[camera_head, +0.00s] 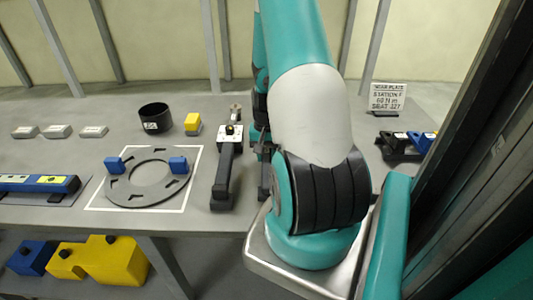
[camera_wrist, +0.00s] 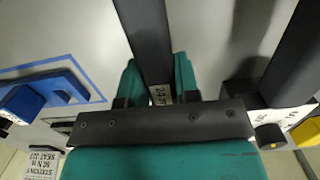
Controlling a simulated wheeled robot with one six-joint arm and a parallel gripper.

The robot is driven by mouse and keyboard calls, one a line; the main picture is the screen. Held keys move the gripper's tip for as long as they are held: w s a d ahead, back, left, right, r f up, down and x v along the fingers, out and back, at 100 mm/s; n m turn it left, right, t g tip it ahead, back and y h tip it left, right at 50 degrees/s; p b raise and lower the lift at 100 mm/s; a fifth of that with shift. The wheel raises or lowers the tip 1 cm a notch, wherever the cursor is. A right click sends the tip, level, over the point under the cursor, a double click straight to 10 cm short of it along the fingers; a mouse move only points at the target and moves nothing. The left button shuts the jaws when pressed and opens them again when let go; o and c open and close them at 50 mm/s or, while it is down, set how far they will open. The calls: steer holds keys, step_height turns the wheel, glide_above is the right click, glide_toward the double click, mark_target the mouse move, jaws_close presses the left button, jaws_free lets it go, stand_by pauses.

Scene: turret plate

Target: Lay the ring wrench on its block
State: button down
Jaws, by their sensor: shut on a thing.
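My gripper (camera_wrist: 157,72) is shut on a long dark bar (camera_wrist: 147,30), apparently the ring wrench, in the wrist view. A small white label with dark print shows on it between the fingers. Its far end is out of frame, so I cannot see a ring. Blue parts (camera_wrist: 40,88) inside a blue outline show at the wrist view's left.
A dark tool with a white label (camera_head: 226,170) lies just left of my arm. A dark slotted ring plate (camera_head: 132,194) with two blue pieces lies in a white outline. A black cup (camera_head: 154,118), yellow cube (camera_head: 193,123) and sign (camera_head: 387,98) stand behind.

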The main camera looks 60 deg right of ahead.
steer(key=shift+f, duration=0.2)
stand_by(0.7)
steer(key=c, duration=0.8)
jaws_free()
step_height(320, 180, up, 7)
steer(key=p, duration=0.6)
